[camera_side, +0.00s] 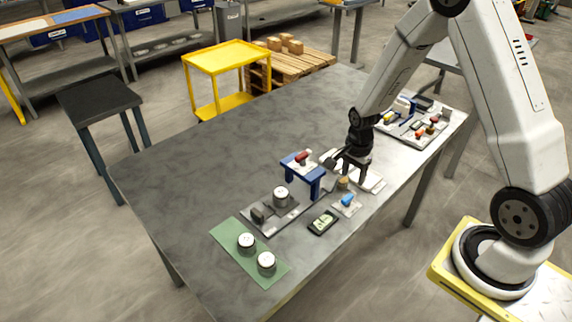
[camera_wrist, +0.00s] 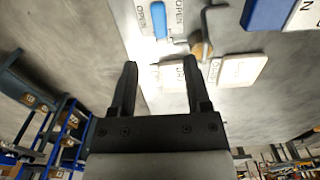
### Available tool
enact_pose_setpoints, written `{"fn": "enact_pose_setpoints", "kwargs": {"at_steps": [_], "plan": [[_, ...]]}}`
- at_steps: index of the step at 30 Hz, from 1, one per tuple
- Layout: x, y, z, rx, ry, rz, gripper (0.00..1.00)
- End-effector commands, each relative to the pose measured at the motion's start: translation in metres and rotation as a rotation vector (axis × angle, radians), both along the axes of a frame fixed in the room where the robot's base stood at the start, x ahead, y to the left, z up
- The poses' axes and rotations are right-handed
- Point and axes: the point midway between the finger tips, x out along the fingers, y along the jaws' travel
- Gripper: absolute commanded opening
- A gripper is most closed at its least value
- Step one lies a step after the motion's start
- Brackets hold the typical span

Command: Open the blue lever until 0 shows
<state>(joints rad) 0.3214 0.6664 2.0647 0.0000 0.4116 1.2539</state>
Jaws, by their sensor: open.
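The blue lever (camera_side: 348,200) sits on a small pale plate near the front of the table. It also shows at the top of the wrist view (camera_wrist: 159,20), beside printed OPEN lettering. A small dark box with a pale green display (camera_side: 322,222) lies just left of the lever; its digits are too small to read. My gripper (camera_side: 355,178) points down beyond the lever, above pale plates, and is apart from the lever. In the wrist view my gripper's two black fingers (camera_wrist: 160,65) are spread with nothing between them.
A round tan knob (camera_side: 343,183) stands between my gripper and the lever. A blue press frame (camera_side: 302,174) with a red top part is to the left. A green mat (camera_side: 221,234) carries two white-topped cylinders. A tray (camera_side: 407,137) of small parts lies behind right. The table's left middle is clear.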

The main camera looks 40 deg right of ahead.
Motion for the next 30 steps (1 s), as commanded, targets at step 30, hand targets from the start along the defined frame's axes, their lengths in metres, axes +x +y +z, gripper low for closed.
{"fn": "enact_pose_setpoints", "kwargs": {"at_steps": [30], "plan": [[0.000,0.001,-0.069,0.001,0.000,0.004,0.62]]}}
